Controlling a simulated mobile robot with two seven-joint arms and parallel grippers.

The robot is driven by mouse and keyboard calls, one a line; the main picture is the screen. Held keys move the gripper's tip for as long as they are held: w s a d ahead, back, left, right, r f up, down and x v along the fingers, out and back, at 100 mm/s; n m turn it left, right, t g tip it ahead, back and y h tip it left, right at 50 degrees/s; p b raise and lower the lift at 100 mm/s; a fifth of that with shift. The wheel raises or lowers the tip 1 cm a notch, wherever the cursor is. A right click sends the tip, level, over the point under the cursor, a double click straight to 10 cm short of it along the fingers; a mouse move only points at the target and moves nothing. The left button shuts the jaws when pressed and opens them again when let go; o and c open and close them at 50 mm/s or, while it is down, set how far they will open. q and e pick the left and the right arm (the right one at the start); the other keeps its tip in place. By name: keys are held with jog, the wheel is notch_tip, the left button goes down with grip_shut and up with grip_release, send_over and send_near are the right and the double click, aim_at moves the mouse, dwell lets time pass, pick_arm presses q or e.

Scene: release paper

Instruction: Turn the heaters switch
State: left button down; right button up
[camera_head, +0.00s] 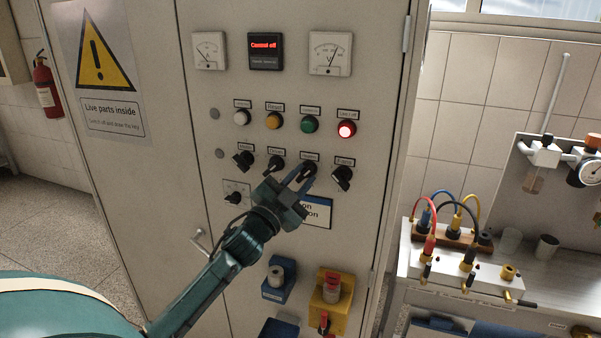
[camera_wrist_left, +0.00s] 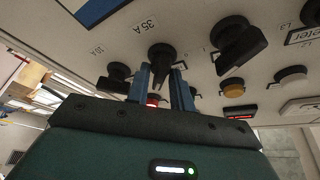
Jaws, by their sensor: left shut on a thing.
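A row of black rotary switches crosses the front of the grey control cabinet (camera_head: 186,194). The labels above them are too small to read, so I cannot tell by its label which one is the heaters switch. My left gripper (camera_head: 299,180) is at the third switch from the left (camera_head: 308,169) and partly covers it. In the left wrist view the blue fingers (camera_wrist_left: 162,72) stand on either side of a black switch knob (camera_wrist_left: 161,51), shut on it. An upside-down "35 A" marking shows by it. My right gripper is not in view.
Other switches flank the held one closely, left (camera_head: 275,166) and right (camera_head: 342,178). A lit red lamp (camera_head: 347,129) and a "Control off" display (camera_head: 265,45) are above. A bench with cables (camera_head: 450,265) stands at right.

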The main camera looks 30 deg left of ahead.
pick_arm(q)
jog(key=shift+r+m+p, duration=0.2)
jog(key=shift+m+p, duration=0.1)
jog(key=shift+m, duration=0.3)
jog(key=c, duration=1.5)
grip_release()
jog(key=shift+f, duration=0.1)
jog(key=shift+s+f, duration=0.3)
jog(key=shift+s, duration=0.15)
jog(key=shift+r+b+v, duration=0.15)
jog(key=shift+b+v, duration=0.7)
jog(key=shift+v, duration=2.15)
jog(key=shift+r+b+v, duration=0.15)
jog(key=shift+b+v, duration=0.7)
jog(key=shift+v, duration=2.2)
jog(key=shift+a, duration=0.15)
